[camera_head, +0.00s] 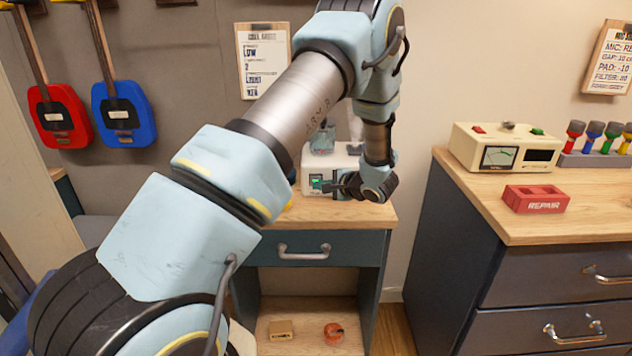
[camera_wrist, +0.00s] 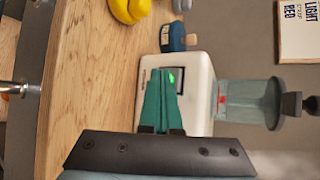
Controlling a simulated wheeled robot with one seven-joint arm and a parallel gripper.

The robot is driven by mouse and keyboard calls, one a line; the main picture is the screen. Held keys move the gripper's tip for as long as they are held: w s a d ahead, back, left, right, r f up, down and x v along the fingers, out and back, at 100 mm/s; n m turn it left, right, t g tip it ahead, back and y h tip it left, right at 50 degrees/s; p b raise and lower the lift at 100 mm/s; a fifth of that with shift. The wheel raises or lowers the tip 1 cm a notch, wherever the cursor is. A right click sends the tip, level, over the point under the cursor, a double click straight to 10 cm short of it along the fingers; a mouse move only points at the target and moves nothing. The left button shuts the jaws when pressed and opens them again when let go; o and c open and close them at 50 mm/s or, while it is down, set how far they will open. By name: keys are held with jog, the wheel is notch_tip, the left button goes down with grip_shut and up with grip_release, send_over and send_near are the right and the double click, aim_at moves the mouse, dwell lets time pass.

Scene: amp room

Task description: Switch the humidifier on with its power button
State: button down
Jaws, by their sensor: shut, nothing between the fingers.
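The humidifier (camera_head: 312,160) is a cream-white box with a see-through tank on top, on the small wooden-topped cabinet. In the wrist view, turned sideways, its white body (camera_wrist: 200,85) and its tank (camera_wrist: 248,103) show. A dark front panel (camera_wrist: 181,84) has a bright green spot (camera_wrist: 172,78) beside my fingertips. My gripper (camera_wrist: 164,72) is shut and empty, its teal fingers together over the front panel. In the head view my gripper (camera_head: 337,187) is at the humidifier's front. I cannot tell if the fingers touch it. My fingers hide part of the panel; I cannot make out the power button.
In the wrist view, a small blue bottle-like thing (camera_wrist: 173,38) stands close beside the humidifier, and a yellow object (camera_wrist: 128,10) lies farther off. The cabinet top (camera_head: 350,217) is mostly clear in front. A dresser (camera_head: 470,200) stands to the right.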

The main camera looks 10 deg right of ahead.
jog(key=shift+s, duration=0.15)
jog(key=shift+s+a+r+p, duration=0.15)
jog(key=shift+s+p, duration=0.3)
jog(key=shift+s, duration=0.3)
jog(key=shift+s+a+f+p, duration=0.15)
jog(key=shift+s+p, duration=0.25)
jog(key=shift+s, duration=0.35)
jog(key=shift+s+a+p, duration=0.15)
jog(key=shift+s+p, duration=0.1)
jog(key=shift+s, duration=0.5)
jog(key=shift+s+a+p, duration=0.15)
jog(key=shift+s+p, duration=0.1)
jog(key=shift+s, duration=0.5)
jog(key=a+r+n+g+h, duration=0.4)
jog(key=a+r+n+h, duration=0.25)
jog(key=r+n, duration=0.2)
jog(key=s+a+r+n+g, duration=0.2)
jog(key=s+a+n+g, duration=0.1)
jog(key=s+a, duration=0.4)
jog(key=s+a+r+n+g, duration=0.2)
jog(key=s+a, duration=0.6)
jog(key=s, duration=0.4)
jog(key=shift+r+n+g, duration=0.4)
jog(key=shift+r+n, duration=0.15)
jog(key=shift+r, duration=0.15)
